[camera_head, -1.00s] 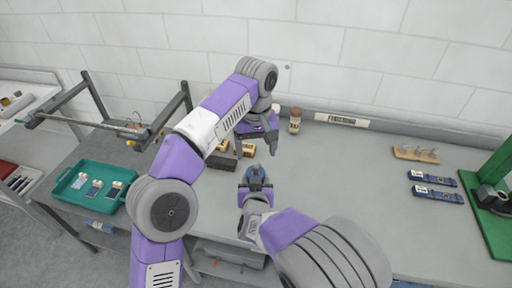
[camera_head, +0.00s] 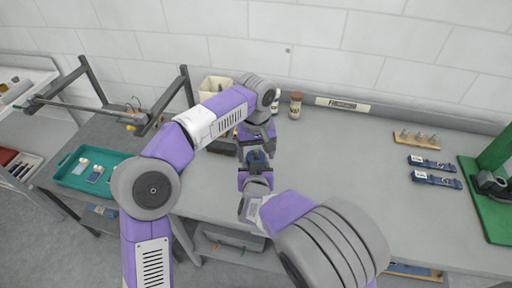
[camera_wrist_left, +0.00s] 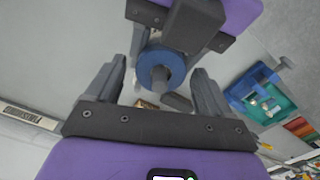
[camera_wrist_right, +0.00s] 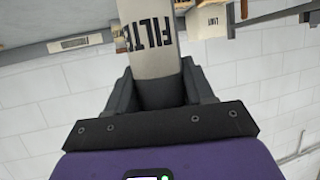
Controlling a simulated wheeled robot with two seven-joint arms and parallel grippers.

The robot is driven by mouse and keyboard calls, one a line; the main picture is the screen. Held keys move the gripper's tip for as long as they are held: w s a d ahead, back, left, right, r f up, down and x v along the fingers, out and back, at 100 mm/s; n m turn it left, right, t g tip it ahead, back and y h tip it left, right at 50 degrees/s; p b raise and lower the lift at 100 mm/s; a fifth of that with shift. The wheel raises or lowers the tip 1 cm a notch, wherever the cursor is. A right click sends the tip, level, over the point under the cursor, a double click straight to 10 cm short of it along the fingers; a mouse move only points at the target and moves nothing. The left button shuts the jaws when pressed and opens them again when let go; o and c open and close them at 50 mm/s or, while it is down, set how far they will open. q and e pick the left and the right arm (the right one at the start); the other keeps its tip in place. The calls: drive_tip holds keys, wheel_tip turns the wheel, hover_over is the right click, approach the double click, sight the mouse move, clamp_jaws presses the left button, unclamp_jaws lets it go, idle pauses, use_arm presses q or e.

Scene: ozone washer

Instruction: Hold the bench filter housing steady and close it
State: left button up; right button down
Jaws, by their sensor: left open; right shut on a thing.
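The filter housing is a pale cylinder with a "FILT" label in the right wrist view (camera_wrist_right: 150,45). My right gripper (camera_wrist_right: 158,85) is shut on it. In the left wrist view, a blue round cap (camera_wrist_left: 160,72) with a grey centre knob shows at the housing's end. My left gripper (camera_wrist_left: 157,75) is open, its fingers on either side of the cap with gaps. In the head view the left gripper (camera_head: 256,141) is just beyond the right gripper (camera_head: 257,168), and the blue part between them is mostly hidden. I cannot tell how fully the cap is seated.
A brown-capped jar (camera_head: 295,106) and a beige bin (camera_head: 213,86) stand at the back. A teal tray (camera_head: 62,178) and a metal frame (camera_head: 185,85) are left. Dark blue items (camera_head: 436,180), a wooden rack (camera_head: 416,140) and a green stand (camera_head: 485,215) are right. The bench middle-right (camera_head: 350,165) is clear.

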use_arm(q)
drive_tip(key=c, duration=1.1)
drive_tip(key=m, duration=0.3)
drive_tip(key=o, duration=1.2)
drive_tip(key=shift+r, duration=0.1)
drive_tip(key=shift+r, duration=2.2)
